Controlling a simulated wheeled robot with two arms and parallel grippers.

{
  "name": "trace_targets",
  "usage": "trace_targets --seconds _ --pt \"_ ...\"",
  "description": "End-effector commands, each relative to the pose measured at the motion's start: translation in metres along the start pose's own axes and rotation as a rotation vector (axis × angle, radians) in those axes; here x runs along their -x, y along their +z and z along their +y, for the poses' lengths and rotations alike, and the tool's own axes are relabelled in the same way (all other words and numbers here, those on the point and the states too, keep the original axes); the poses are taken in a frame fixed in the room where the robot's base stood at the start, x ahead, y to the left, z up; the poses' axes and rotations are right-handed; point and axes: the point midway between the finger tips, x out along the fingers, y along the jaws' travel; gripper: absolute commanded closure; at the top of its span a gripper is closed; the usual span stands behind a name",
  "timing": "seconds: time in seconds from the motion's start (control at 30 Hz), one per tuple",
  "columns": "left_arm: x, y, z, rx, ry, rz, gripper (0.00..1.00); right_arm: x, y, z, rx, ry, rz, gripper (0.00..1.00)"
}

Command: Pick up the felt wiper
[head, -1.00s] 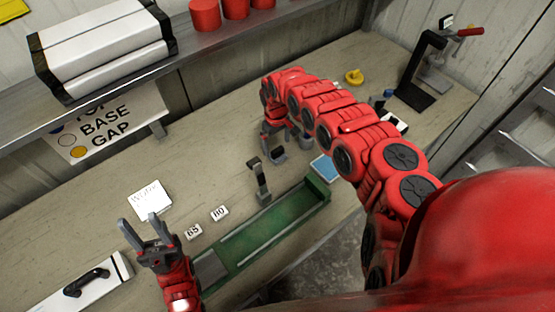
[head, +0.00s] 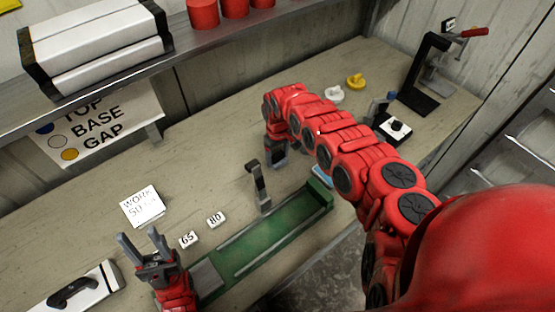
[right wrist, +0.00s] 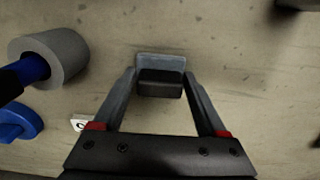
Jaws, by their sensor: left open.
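A small grey block with a dark face (right wrist: 160,82), which looks like the felt wiper, lies between the fingertips of my right gripper (right wrist: 160,75) in the right wrist view. The fingers stand apart at its two sides; whether they press on it I cannot tell. In the head view my right gripper (head: 276,156) is low over the bench behind the green trough, and the block is hardly visible there. My left gripper (head: 145,245) is open and empty at the lower left.
A grey cylinder on a blue rod (right wrist: 55,57) and a blue part (right wrist: 18,122) lie left of the right gripper. The green trough (head: 270,235) with a dark upright post (head: 258,185) is in front. Number tags (head: 188,239) and a paper note (head: 142,206) lie left.

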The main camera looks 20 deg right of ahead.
Motion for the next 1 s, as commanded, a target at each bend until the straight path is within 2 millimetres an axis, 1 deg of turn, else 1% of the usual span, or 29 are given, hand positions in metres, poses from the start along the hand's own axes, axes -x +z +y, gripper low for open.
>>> trace_targets --seconds 0.03,0.17,0.2,0.27,0.5,0.63,0.77,1.0 --pt "0.0 0.0 0.0 0.0 0.0 0.0 0.5 0.0 0.0 0.0 0.0 0.0 0.0 0.41" --pt "0.0 0.0 0.0 0.0 0.0 0.0 0.5 0.0 0.0 0.0 0.0 0.0 0.0 0.65" --pt "0.0 0.0 0.0 0.0 0.0 0.0 0.5 -0.001 0.0 0.0 0.0 0.0 0.0 0.72" --pt "0.0 0.0 0.0 0.0 0.0 0.0 0.5 -0.001 0.0 0.0 0.0 0.0 0.0 0.81" --pt "-0.001 0.0 0.0 0.0 0.0 0.0 0.5 0.001 0.0 0.0 0.0 0.0 -0.001 0.81" --pt "-0.009 -0.002 -0.001 0.0 0.0 0.0 0.5 0.01 0.0 0.0 0.0 0.0 -0.001 0.81" --pt "-0.027 -0.004 -0.001 0.0 0.0 0.0 0.5 0.03 0.001 0.0 0.0 0.0 -0.002 0.81" --pt "-0.069 -0.012 -0.003 0.0 0.0 0.0 0.5 0.081 0.0 0.001 0.0 0.001 0.001 0.81"
